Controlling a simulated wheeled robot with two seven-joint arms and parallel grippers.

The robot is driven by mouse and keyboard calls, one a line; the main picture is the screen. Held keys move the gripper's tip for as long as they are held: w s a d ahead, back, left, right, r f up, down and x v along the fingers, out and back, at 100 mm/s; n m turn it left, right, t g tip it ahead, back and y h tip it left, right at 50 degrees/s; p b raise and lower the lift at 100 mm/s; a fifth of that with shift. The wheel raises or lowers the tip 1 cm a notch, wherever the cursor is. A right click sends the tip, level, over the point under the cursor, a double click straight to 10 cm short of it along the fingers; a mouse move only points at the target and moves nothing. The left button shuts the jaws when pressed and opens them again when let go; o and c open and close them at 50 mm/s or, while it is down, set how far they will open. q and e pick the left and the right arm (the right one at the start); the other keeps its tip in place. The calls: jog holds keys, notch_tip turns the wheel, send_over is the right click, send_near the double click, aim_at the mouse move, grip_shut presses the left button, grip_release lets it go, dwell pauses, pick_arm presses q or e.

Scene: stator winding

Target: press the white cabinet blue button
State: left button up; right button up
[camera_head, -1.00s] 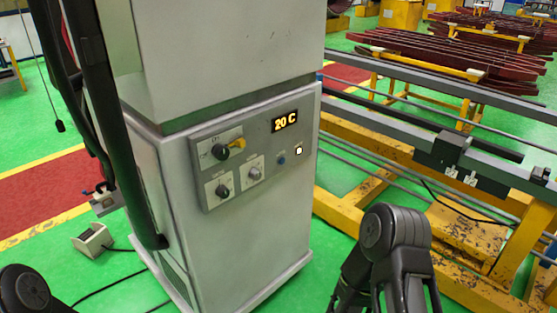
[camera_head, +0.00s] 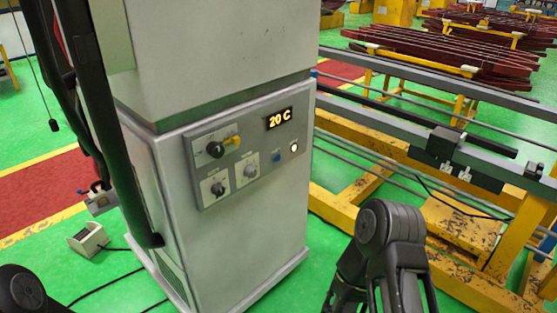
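The white cabinet (camera_head: 225,215) stands upright left of the middle, with a grey control panel (camera_head: 225,180) on its front. The small blue button (camera_head: 276,156) is on the right part of this panel, below the display (camera_head: 279,119) reading "20 C". It is uncovered and nothing touches it. I cannot tell whether it is pressed in. Neither of my grippers is in view. Only a dark joint of my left arm shows at the bottom left, and dark links of my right arm show at the bottom right, in front of the cabinet's right side.
A small round light (camera_head: 294,147) glows right of the blue button. A yellow frame with grey rails (camera_head: 400,130) stands to the right. Dark hoses (camera_head: 120,150) hang along the cabinet's left edge.

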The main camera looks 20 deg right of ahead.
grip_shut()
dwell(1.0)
